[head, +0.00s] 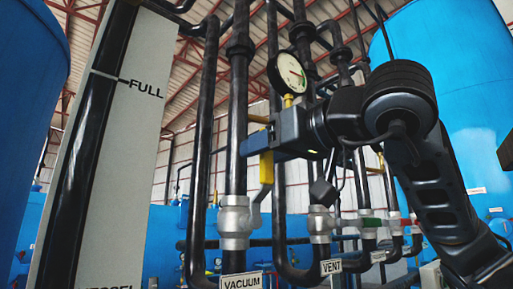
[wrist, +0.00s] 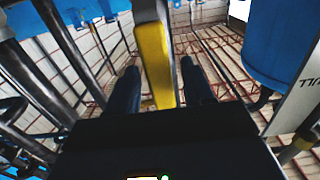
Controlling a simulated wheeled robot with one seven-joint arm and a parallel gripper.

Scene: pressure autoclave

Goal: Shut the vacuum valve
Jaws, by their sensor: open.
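The vacuum valve (head: 235,222) is a grey metal body on a black vertical pipe, above a white "VACUUM" label (head: 241,283). Its lever has a yellow grip (head: 266,168) that points upward beside the pipe. My gripper (head: 252,146) is at the upper part of this grip, coming in from the right, and hides its top. In the wrist view the yellow grip (wrist: 154,62) stands between the two dark fingers of my open gripper (wrist: 160,85). Contact cannot be seen.
A pressure gauge (head: 288,74) is just above my gripper. A second grey valve (head: 320,224) with a "VENT" label (head: 331,267) stands to the right. Black pipes crowd the area. A white level panel marked "FULL" (head: 143,120) is at left, by blue tanks (head: 455,60).

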